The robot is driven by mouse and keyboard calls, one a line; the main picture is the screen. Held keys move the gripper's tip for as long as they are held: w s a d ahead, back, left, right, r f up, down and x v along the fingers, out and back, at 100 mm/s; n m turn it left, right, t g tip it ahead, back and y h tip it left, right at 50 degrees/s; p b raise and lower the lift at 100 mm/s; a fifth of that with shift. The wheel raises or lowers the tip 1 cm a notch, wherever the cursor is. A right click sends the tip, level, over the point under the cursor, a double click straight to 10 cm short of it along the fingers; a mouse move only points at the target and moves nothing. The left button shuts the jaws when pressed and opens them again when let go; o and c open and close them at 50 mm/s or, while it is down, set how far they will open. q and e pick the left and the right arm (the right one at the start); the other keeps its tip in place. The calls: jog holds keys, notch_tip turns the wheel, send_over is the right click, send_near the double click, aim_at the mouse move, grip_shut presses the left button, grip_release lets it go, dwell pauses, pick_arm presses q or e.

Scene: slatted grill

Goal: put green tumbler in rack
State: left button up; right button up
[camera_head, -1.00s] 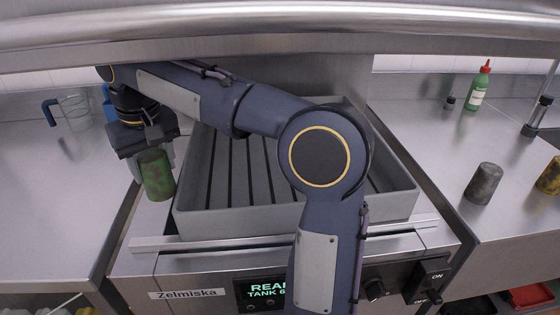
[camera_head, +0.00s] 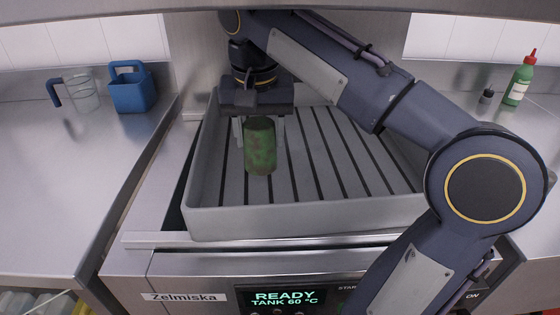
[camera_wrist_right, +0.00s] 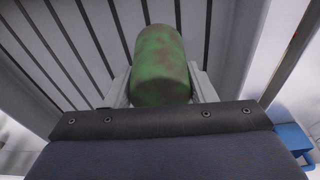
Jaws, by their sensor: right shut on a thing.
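The green tumbler (camera_head: 260,147) has brownish stains and is upright in the head view. My right gripper (camera_head: 261,122) is shut on it and holds it over the left part of the grey slatted rack (camera_head: 316,222). In the right wrist view the tumbler (camera_wrist_right: 161,66) sits between the two fingers of my right gripper (camera_wrist_right: 162,85), with the dark slats behind it. I cannot tell whether its base touches the slats. My left gripper is not in view.
A blue holder (camera_head: 132,92) and a clear jug (camera_head: 80,92) stand on the left counter. A green bottle with a red cap (camera_head: 519,82) and a small dark bottle (camera_head: 487,97) stand on the right counter. The rack's visible slats are bare.

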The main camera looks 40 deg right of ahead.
aim_at(261, 165)
jog(key=shift+f+b, duration=1)
jog(key=shift+f, duration=2.45)
jog(key=shift+f, duration=0.2)
jog(key=o, duration=1)
jog(key=shift+c, duration=0.2)
jog(key=shift+r, duration=0.1)
jog(key=shift+s+a+r+p, duration=0.15)
jog(key=shift+r+p, duration=0.3)
jog(key=shift+r, duration=0.8)
jog(key=shift+s+a+r+p, duration=0.1)
jog(key=shift+r+p, duration=0.35)
jog(key=shift+r, duration=0.85)
jog(key=shift+s+a+r+p, duration=0.15)
jog(key=shift+r+p, duration=0.3)
jog(key=shift+r, duration=0.8)
